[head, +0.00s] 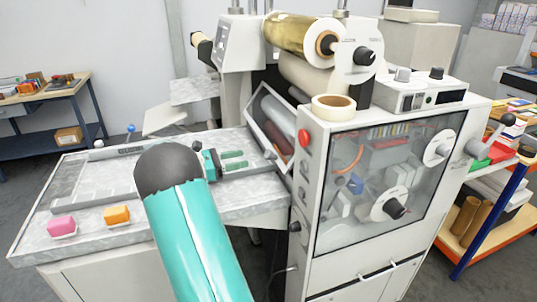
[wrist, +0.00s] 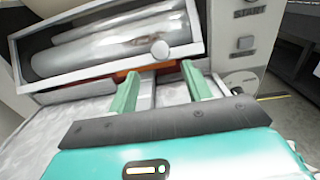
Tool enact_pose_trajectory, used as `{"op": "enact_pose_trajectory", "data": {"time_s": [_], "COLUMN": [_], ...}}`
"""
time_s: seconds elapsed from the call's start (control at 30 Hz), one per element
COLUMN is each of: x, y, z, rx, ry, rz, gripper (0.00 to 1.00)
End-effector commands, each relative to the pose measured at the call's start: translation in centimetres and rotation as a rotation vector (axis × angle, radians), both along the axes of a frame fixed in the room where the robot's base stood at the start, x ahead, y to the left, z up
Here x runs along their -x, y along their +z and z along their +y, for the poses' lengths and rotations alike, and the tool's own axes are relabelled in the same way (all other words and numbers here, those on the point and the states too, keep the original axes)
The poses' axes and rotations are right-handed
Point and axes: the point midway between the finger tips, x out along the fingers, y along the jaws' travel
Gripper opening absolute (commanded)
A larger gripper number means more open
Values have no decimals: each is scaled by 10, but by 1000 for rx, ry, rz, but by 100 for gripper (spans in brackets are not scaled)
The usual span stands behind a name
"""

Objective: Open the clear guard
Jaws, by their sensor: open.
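The clear guard (head: 259,112) is a pale tilted frame with a see-through pane over the rollers, left of the machine's cabinet. In the wrist view the guard (wrist: 95,40) fills the upper left, with rollers visible through it. A round pale knob (wrist: 161,49) sits at its lower edge. My gripper (head: 240,160) is above the grey table, facing the guard. In the wrist view my gripper (wrist: 160,72) has its two green fingers apart with nothing between them. The knob is just beyond the fingertips, and I see no contact. I cannot tell whether the guard is fully down.
The cabinet (head: 385,180) with a clear window stands right of the guard, with a red button (head: 303,137) on its edge. A tape roll (head: 333,107) sits on top. Pink (head: 62,226) and orange (head: 117,215) blocks lie on the table's front left.

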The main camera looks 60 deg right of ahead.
Motion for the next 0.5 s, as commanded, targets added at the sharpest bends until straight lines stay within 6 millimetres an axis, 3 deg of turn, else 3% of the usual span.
{"op": "enact_pose_trajectory", "data": {"time_s": [0.3,0.5], "x": [47,68], "y": [0,0], "z": [-45,-67], "rx": [-1,-1], "ry": [-4,-1], "rz": [-3,-3], "gripper": [50,50]}}
